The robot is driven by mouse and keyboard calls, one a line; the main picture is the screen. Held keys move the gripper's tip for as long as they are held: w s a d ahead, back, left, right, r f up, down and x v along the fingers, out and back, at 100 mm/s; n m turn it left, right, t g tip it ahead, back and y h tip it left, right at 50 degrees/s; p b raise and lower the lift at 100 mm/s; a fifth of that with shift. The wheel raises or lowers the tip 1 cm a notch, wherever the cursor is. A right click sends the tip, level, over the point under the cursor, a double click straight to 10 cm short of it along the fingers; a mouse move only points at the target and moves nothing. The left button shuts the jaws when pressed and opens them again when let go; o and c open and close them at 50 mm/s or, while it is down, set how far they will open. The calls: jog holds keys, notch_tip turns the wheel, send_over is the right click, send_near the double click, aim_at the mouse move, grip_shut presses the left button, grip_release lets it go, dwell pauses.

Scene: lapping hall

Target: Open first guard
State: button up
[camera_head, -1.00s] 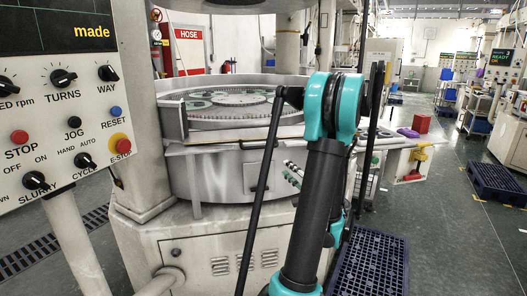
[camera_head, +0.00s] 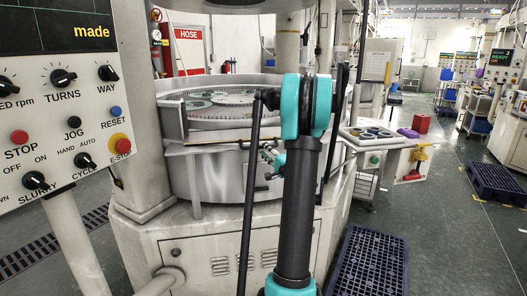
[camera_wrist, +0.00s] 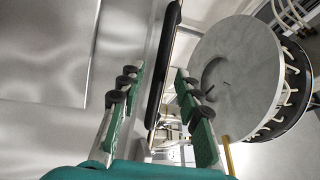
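The curved steel guard (camera_head: 205,178) stands at the front of the round lapping machine, with a ledge along its top. It appears closed. In the wrist view, a bright steel panel (camera_wrist: 50,55), likely this guard, fills the left side. A long black bar (camera_wrist: 167,60) runs along its edge, ahead of my fingers. My gripper (camera_wrist: 160,105) is open, with green fingers apart on either side of the bar's line. I see nothing held, and cannot tell whether a finger touches the bar. In the head view my gripper (camera_head: 268,165) is in front of the guard, partly hidden by my arm.
A large grey disc (camera_wrist: 235,75) is close on the right in the wrist view. The control panel (camera_head: 65,110) stands at the left. A blue pallet (camera_head: 370,262) lies on the floor, right of the machine. A small table (camera_head: 375,140) with round parts stands beyond it.

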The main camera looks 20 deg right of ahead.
jog(key=shift+w+a+r, duration=0.1)
jog(key=shift+w+a, duration=0.05)
jog(key=shift+w, duration=0.4)
grip_shut()
